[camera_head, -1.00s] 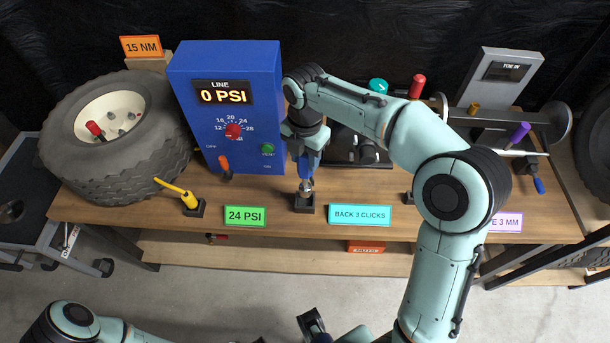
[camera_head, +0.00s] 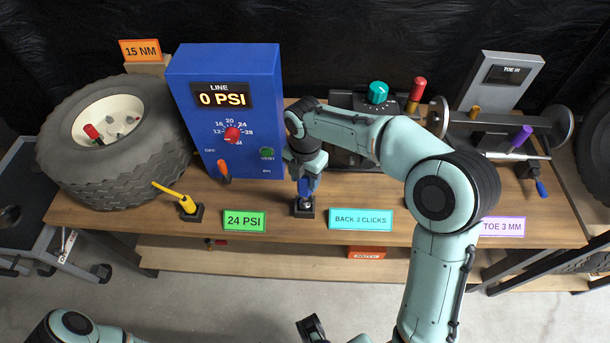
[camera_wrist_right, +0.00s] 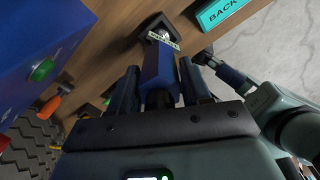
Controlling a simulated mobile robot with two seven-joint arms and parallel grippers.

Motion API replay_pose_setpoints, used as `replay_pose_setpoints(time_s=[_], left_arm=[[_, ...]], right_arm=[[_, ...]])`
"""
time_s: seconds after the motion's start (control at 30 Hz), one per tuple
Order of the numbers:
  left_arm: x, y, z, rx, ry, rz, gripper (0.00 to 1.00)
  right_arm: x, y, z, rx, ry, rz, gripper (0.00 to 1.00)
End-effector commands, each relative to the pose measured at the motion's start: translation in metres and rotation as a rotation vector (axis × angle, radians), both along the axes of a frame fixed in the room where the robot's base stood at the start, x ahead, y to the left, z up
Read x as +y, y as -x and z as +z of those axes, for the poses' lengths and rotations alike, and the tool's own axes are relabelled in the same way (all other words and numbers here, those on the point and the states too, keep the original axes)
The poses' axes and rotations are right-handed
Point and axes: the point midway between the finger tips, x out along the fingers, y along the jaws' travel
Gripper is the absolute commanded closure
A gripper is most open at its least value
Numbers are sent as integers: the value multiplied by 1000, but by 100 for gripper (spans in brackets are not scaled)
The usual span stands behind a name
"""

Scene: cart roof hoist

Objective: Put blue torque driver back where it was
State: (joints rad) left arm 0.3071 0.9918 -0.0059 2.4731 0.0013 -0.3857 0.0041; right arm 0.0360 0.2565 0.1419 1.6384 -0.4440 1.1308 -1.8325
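The blue torque driver (camera_wrist_right: 158,66) hangs upright, tip down, in my right gripper (camera_head: 307,180). In the right wrist view it lies between the two dark fingers of my right gripper (camera_wrist_right: 159,78), which look closed around its handle. Its silver lower end (camera_head: 306,203) is at the small black holder (camera_head: 298,212) on the bench's front edge. The holder also shows in the right wrist view (camera_wrist_right: 150,22). The end looks in or just over the holder; exact seating is hard to tell.
A blue gauge box (camera_head: 230,150) reading 0 PSI stands left behind the driver. A yellow tool (camera_head: 187,204) stands in another holder to the left. Green 24 PSI (camera_head: 245,221) and cyan BACK 3 CLICKS (camera_head: 360,220) signs flank the holder. A tyre (camera_head: 112,150) lies further left.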

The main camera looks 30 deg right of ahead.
Motion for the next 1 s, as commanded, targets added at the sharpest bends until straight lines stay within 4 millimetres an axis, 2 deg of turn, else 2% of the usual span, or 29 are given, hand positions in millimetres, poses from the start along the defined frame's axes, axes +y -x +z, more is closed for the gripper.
replay_pose_setpoints(time_s=[0.33,0.47,0.8,1.0], left_arm=[[0,0,1,0,0,0,28],[0,-1,3,-1,0,0,28],[0,-5,17,-6,0,0,28],[0,-7,23,-9,0,0,28]], right_arm=[[0,0,1,1,0,0,34],[0,0,11,-1,0,0,34],[0,-1,83,-4,0,-1,34],[1,0,113,-1,0,1,34]])
